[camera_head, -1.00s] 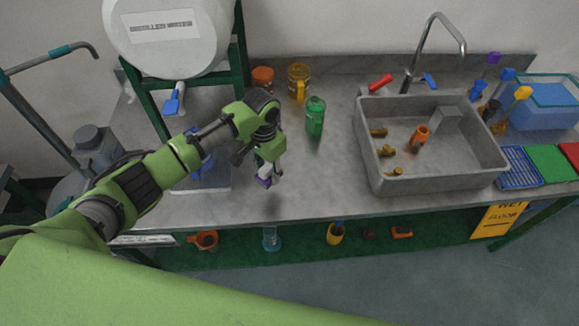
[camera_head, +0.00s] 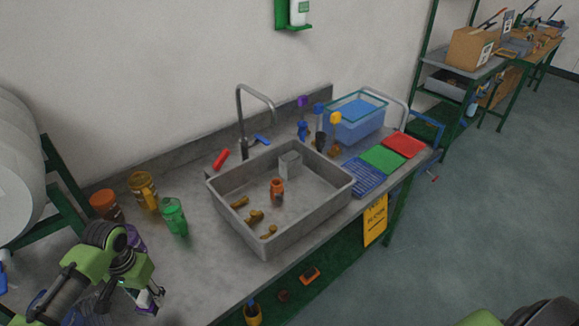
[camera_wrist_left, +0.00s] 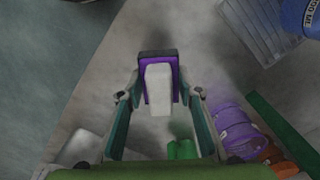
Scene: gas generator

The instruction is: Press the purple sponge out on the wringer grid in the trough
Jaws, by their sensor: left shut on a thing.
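My left gripper (camera_head: 150,294) is at the lower left in the head view, above the counter. It is shut on a small purple and white block, the purple sponge (camera_wrist_left: 146,82), which shows between the fingers in the left wrist view. In the head view the sponge is mostly hidden by the fingers. A grey rectangular trough (camera_head: 232,222) stands on the counter, to the right of the gripper and apart from it. I cannot make out a wringer grid in it. My right gripper is not in view.
A green jar (camera_head: 174,217), an amber jar (camera_head: 143,190) and an orange-brown jar (camera_head: 105,205) stand left of the trough. Inside it are an orange bottle (camera_head: 277,192), a grey block (camera_head: 290,165) and several yellow-brown pieces. A blue ribbed panel (camera_head: 368,180) lies to its right.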

